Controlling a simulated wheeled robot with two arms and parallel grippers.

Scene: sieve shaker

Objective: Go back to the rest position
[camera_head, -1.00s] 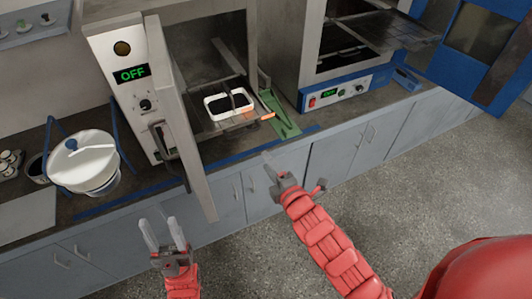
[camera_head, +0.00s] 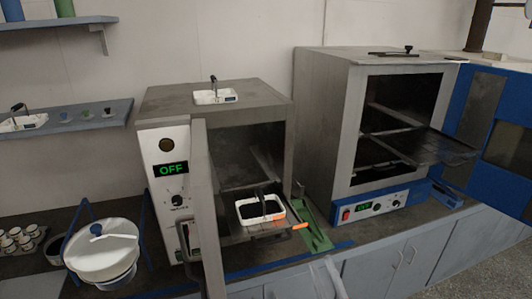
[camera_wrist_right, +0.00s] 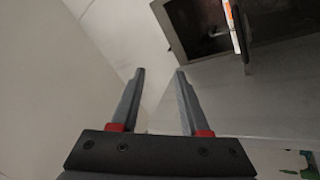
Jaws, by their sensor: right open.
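My right gripper (camera_head: 325,272) shows only as fingertips at the bottom edge of the head view, in front of the cabinet fronts. In the right wrist view my right gripper (camera_wrist_right: 160,72) has its two fingers spread with nothing between them. My left gripper is not in view. My arms are otherwise out of the head view.
A furnace (camera_head: 215,106) stands with its door (camera_head: 205,205) swung open toward me, and a white tray (camera_head: 260,210) sits inside. An oven (camera_head: 325,130) with its blue door (camera_head: 487,140) open stands right. A white lidded pot (camera_head: 100,250) stands left on the counter.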

